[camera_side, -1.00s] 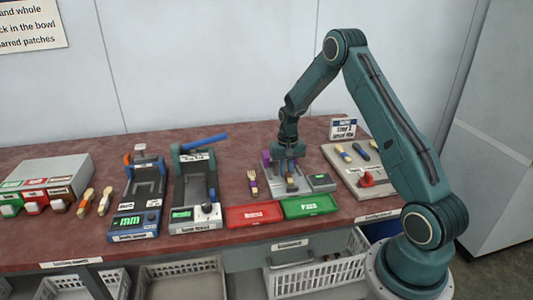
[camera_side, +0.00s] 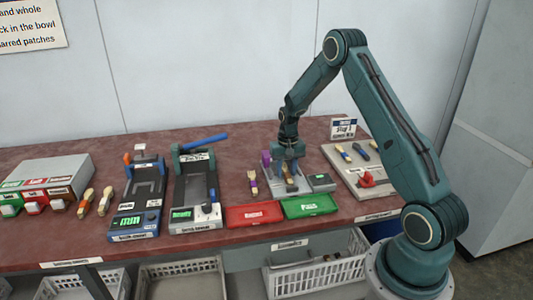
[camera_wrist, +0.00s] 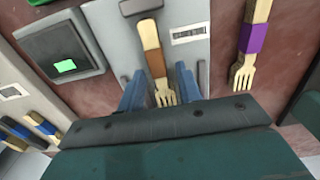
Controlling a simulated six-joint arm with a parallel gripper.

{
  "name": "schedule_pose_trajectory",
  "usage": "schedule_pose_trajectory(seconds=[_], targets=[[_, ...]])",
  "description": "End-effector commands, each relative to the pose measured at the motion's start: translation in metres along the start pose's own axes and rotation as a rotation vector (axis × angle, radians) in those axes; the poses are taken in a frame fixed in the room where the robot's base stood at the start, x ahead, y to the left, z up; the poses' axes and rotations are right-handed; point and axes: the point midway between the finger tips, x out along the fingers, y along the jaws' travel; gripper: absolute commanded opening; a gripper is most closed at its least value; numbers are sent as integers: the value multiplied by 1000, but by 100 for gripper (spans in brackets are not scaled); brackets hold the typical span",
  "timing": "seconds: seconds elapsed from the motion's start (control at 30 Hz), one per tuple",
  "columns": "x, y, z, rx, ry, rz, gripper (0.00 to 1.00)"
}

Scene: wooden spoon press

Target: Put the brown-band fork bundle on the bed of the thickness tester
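The brown-band fork bundle (camera_wrist: 155,62) is pale wood with a brown band. It lies on the grey plate of a small device (camera_wrist: 112,32), tines toward my gripper in the wrist view. In the side view the bundle (camera_side: 291,184) shows just below my gripper (camera_side: 289,172). My gripper (camera_wrist: 161,88) is open, with one blue finger on each side of the tines. The device has a dark display box (camera_wrist: 62,50) with a green screen, also seen in the side view (camera_side: 320,182). I cannot read whether its label names the thickness tester.
A purple-band fork (camera_wrist: 254,38) lies beside the plate; it also shows in the side view (camera_side: 253,182). Red (camera_side: 254,214) and green (camera_side: 310,205) trays sit in front. Two longer devices (camera_side: 138,200) (camera_side: 195,195) stand left. A board with bundles (camera_side: 352,165) lies right.

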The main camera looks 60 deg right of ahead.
Motion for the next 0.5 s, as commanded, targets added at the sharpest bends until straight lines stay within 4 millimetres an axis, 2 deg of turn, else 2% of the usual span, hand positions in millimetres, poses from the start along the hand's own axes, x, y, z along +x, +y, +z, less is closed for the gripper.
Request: schedule_pose_trajectory(seconds=[0.27,0.5], targets=[[-27,0,-1,0,5,-1,35],[-66,0,-1,0,5,-1,35]])
